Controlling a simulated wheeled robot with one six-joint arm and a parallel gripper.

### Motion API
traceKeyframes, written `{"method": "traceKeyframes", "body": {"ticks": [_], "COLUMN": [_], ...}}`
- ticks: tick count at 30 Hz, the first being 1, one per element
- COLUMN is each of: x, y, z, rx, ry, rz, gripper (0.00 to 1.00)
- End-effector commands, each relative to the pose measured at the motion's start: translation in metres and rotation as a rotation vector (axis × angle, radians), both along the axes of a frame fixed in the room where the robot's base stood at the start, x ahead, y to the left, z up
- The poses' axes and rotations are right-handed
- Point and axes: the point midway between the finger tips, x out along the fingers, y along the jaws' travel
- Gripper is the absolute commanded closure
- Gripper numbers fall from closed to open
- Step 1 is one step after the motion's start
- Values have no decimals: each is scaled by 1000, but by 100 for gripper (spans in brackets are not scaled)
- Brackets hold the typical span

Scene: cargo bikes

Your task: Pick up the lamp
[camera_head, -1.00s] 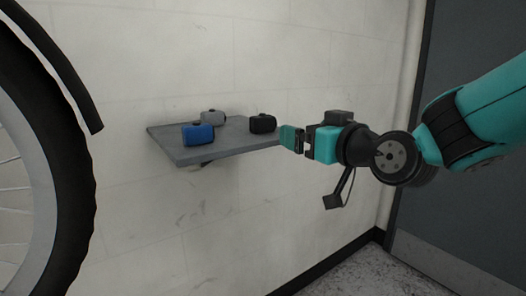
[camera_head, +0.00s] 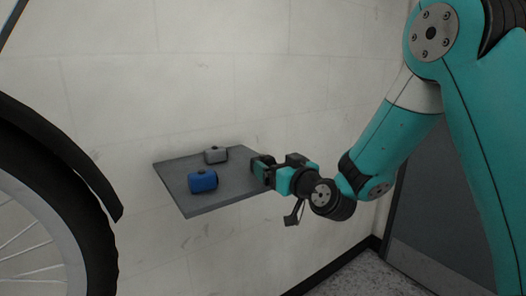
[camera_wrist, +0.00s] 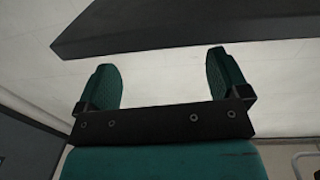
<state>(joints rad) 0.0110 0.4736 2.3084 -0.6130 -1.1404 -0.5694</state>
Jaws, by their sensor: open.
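Two small box-shaped lamps stand on the grey wall shelf (camera_head: 225,190): a blue one (camera_head: 203,180) near its front left and a grey one (camera_head: 216,155) at the back. The black lamp seen earlier at the shelf's right is not clearly visible now; my gripper covers that area. My gripper (camera_head: 262,168) is at the shelf's right edge. In the wrist view my gripper (camera_wrist: 162,78) has its two teal fingers wide apart with nothing between them. The dark shelf edge (camera_wrist: 150,28) lies beyond the fingertips; no lamp shows there.
A bike wheel (camera_head: 70,190) with a black fender stands at the left, close to the camera. The pale wall (camera_head: 200,70) is behind the shelf. A dark door (camera_head: 440,230) is at the right. The wall below the shelf is clear.

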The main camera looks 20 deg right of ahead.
Motion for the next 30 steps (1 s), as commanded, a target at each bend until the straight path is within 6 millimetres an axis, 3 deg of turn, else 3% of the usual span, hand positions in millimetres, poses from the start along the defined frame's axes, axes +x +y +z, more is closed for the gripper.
{"method": "traceKeyframes", "body": {"ticks": [8,21,29,30], "x": [16,58,60,60], "y": [6,22,22,22], "z": [3,7,4,4], "rx": [1,1,0,0], "ry": [2,1,-1,-1], "rz": [2,2,1,1], "gripper": [6,6,6,13]}}
